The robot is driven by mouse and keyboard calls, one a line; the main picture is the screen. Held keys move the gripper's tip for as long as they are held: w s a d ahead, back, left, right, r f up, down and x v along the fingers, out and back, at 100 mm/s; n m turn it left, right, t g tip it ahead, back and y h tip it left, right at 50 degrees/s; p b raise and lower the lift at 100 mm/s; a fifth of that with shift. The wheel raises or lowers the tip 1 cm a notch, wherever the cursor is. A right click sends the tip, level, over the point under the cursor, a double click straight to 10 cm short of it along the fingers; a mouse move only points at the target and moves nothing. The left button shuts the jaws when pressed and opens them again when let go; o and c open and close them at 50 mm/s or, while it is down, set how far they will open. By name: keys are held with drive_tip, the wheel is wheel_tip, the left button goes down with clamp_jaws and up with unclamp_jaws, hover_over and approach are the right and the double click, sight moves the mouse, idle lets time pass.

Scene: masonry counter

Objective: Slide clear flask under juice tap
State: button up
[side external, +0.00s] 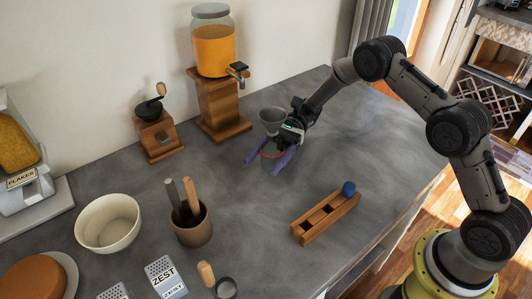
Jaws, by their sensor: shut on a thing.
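The clear flask (272,118) stands on the counter, with its wide flared mouth showing above my gripper. Its lower body is see-through and partly hidden by the gripper, and a thin red line shows low down between the fingers. My gripper (262,167) is low over the counter, its purple fingers on either side of the flask's body, shut on it. The juice tap (238,70) sticks out from the wooden stand (221,103) under a glass jar of orange juice (213,48). The flask is in front of the stand and to its right, apart from it.
A coffee grinder (158,136) stands left of the juice stand. A utensil cup (193,225), a cream bowl (108,223) and a ZEST grater (166,277) occupy the front left. Counter around the flask is clear.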

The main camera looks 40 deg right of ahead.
drive_tip(key=shift+f, duration=0.35)
drive_tip(key=shift+w, duration=5.5)
drive_tip(key=shift+f, duration=0.25)
drive_tip(key=o, duration=1.6)
drive_tip(key=shift+f, duration=0.1)
drive_tip(key=shift+c, duration=0.2)
